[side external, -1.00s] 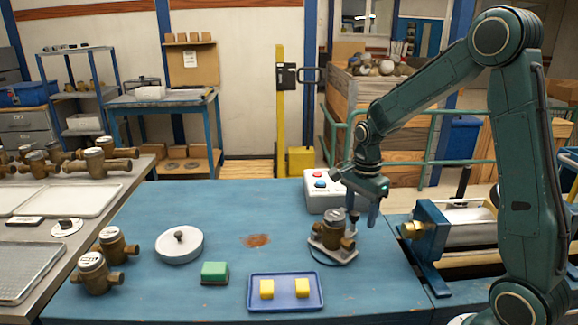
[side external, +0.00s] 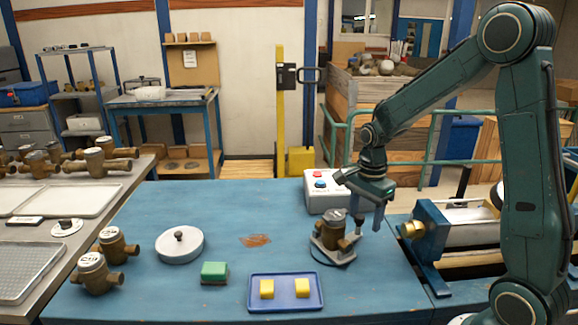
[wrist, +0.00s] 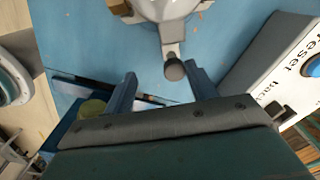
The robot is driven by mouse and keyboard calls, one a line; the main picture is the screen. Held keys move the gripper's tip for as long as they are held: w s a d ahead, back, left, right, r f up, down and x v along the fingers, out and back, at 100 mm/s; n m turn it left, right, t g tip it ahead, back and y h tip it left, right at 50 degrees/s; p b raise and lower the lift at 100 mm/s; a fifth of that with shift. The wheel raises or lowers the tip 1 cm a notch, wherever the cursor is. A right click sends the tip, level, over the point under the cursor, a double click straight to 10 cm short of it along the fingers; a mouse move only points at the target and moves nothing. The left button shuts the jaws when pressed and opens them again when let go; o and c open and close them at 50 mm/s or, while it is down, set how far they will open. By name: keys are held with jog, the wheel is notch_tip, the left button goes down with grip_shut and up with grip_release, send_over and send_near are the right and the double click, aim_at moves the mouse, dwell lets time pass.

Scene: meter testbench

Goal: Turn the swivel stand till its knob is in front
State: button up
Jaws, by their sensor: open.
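The swivel stand (side external: 343,257) is a grey plate on a dark round base at the right of the blue table. It carries a brass meter (side external: 331,229). In the wrist view, a short arm of the stand (wrist: 170,42) ends in a dark round knob (wrist: 174,70). In the side view the knob is hard to make out by the fingers, at the stand's right rear. My gripper (side external: 369,222) is open just right of the stand. In the wrist view my gripper (wrist: 160,86) has the knob near its fingertips, closer to the right finger; contact cannot be told.
A button box (side external: 322,192) stands close behind the stand. A blue tray (side external: 286,306) with yellow blocks, a green block (side external: 214,272) and a white round lid (side external: 180,246) lie left and in front. A blue vise-like fixture (side external: 430,245) is at right.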

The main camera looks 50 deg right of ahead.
jog(key=shift+s+a, duration=0.15)
jog(key=shift+s, duration=0.05)
jog(key=shift+s+a, duration=0.2)
jog(key=shift+s, duration=0.15)
dwell(0.4)
jog(key=o, duration=0.4)
jog(key=shift+o, duration=0.2)
jog(key=shift+r, duration=0.15)
jog(key=shift+r, duration=2.6)
